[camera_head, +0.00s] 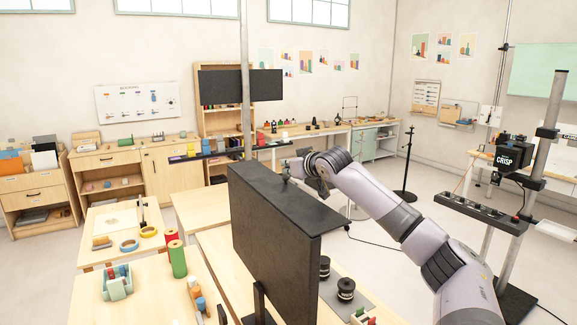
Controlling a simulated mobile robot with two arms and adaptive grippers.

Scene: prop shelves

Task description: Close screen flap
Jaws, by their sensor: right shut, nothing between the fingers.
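A large black screen (268,235) stands upright on the wooden table in the middle of the head view. A flat black panel (312,212), which looks like its flap, runs along the screen's top edge and extends back to the right, roughly level. My right arm comes in from the right, and my right gripper (287,178) is over the far end of this panel. The gripper is shut with nothing in it. Its tips point down close to the panel; I cannot tell whether they touch it. My left gripper is not in view.
A metal pole (244,60) with dark panels (220,84) rises behind the screen. Green and red cylinders (177,259) and a pale green caddy (117,285) are on the left tables. Black spools (346,289) sit right of the screen. A stand with a CRISP box (512,157) is at right.

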